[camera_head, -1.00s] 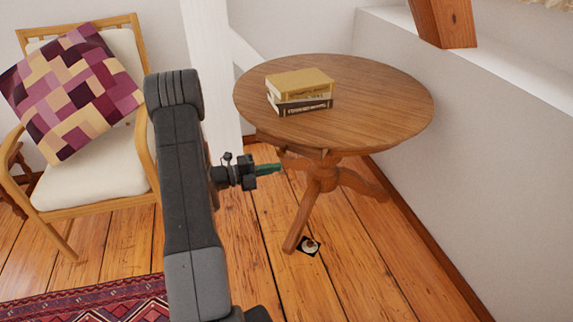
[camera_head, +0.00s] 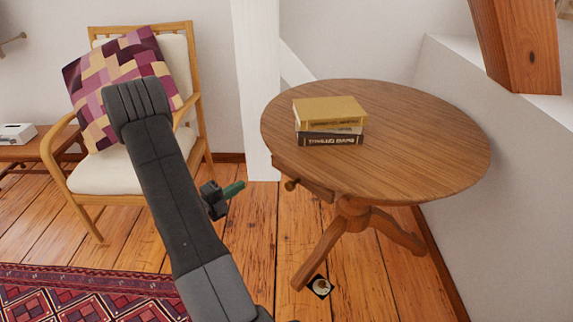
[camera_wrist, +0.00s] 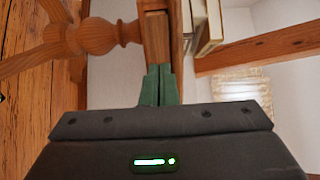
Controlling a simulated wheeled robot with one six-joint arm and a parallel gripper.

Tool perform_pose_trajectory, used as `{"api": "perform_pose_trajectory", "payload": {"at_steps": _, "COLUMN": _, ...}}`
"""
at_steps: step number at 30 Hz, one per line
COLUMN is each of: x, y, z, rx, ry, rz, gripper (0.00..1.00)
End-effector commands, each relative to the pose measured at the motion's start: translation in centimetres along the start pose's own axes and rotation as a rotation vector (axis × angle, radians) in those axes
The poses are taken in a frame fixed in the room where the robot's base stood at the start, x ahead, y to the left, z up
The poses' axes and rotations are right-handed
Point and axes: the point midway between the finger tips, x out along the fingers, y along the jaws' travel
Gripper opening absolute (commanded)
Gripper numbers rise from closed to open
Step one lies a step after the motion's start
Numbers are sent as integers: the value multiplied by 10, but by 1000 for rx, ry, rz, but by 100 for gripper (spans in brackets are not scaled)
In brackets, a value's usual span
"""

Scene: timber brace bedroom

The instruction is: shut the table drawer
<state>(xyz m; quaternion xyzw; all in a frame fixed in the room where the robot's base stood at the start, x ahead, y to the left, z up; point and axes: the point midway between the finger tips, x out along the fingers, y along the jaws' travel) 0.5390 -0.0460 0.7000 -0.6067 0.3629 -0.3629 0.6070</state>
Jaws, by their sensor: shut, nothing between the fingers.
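The round wooden table (camera_head: 430,150) stands right of centre in the head view. My gripper (camera_head: 236,189) has green fingertips, shut and empty, left of the knob with a gap in the picture. In the wrist view the shut fingers (camera_wrist: 158,85) point at the light wooden drawer (camera_wrist: 155,38) under the tabletop edge (camera_wrist: 176,45). The fingertips overlap its lower end there; I cannot tell whether they touch.
Two stacked books (camera_head: 330,113) lie on the table. A cushioned armchair (camera_head: 120,172) stands at left, a white post (camera_head: 257,90) behind. The table's pedestal leg (camera_head: 320,250) spreads over the floor, near a small dark-and-white item (camera_head: 319,287). A patterned rug (camera_head: 80,295) lies front left.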

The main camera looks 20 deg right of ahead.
Motion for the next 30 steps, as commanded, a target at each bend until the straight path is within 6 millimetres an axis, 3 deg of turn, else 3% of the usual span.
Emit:
{"api": "perform_pose_trajectory", "payload": {"at_steps": 3, "x": -2, "y": 0, "z": 2, "rx": 1, "ry": -15, "rz": 1, "gripper": 0}}
{"api": "perform_pose_trajectory", "payload": {"at_steps": 7, "x": 11, "y": 1, "z": 2, "rx": 1, "ry": -11, "rz": 2, "gripper": 0}}
{"api": "perform_pose_trajectory", "payload": {"at_steps": 24, "x": 106, "y": 1, "z": 2, "rx": 3, "ry": -8, "rz": 0, "gripper": 0}}
{"api": "perform_pose_trajectory", "payload": {"at_steps": 30, "x": 129, "y": 1, "z": 3, "rx": 1, "ry": -11, "rz": 1, "gripper": 0}}
